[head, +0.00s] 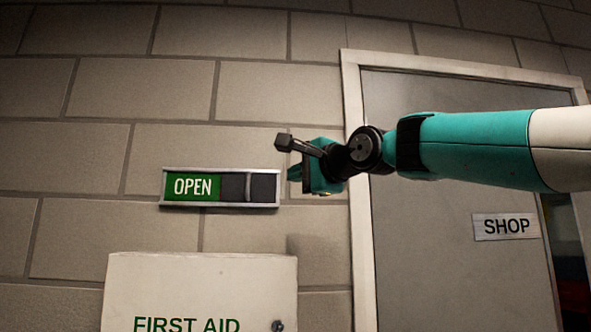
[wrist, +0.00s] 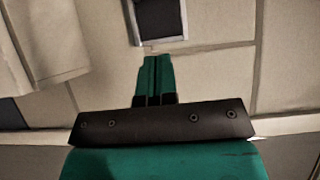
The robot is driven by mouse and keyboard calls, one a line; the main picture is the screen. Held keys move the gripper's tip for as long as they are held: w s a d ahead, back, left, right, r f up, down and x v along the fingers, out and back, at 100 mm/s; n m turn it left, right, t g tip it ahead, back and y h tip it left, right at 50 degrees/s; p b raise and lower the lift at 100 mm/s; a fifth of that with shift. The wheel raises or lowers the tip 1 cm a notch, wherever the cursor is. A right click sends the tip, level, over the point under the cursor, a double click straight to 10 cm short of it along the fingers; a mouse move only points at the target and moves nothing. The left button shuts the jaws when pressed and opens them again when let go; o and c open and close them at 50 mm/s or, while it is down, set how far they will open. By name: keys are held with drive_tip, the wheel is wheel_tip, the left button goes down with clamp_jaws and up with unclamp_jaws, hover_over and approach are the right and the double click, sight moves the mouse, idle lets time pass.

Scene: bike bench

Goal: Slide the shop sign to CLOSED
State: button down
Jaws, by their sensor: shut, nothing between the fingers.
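The shop sign (head: 190,187) is on the brick wall, a wide strip in a silver frame. Its left part is green and reads OPEN; its right part is dark grey, with an upright light handle (head: 248,187) between grey areas. My gripper (head: 293,174) is just off the sign's right end in the head view, its fingers pointing left toward the wall. In the wrist view the green fingers (wrist: 160,66) are together and empty. The dark end of the sign (wrist: 159,20) shows just ahead of their tips, with a small gap in the picture. The word OPEN is out of the wrist view.
A white first aid box (head: 200,285) is on the wall below the sign; its side likely shows at the upper left of the wrist view (wrist: 50,40). A grey door (head: 430,240) with a SHOP label (head: 506,226) and pale frame (head: 360,240) is to the right. The wall above the sign is clear.

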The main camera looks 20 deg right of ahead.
drive_tip(key=p, duration=0.3)
approach(259, 181)
drive_tip(key=w, duration=0.3)
drive_tip(key=a, duration=0.1)
drive_tip(key=a+p, duration=0.1)
drive_tip(key=a, duration=0.1)
drive_tip(key=shift+w+a+f+p, duration=0.15)
drive_tip(key=shift+w+f+p, duration=0.15)
drive_tip(key=shift+f, duration=0.1)
drive_tip(key=shift+w+a+f, duration=0.2)
drive_tip(key=shift+w+a, duration=0.15)
drive_tip(key=shift+a, duration=0.05)
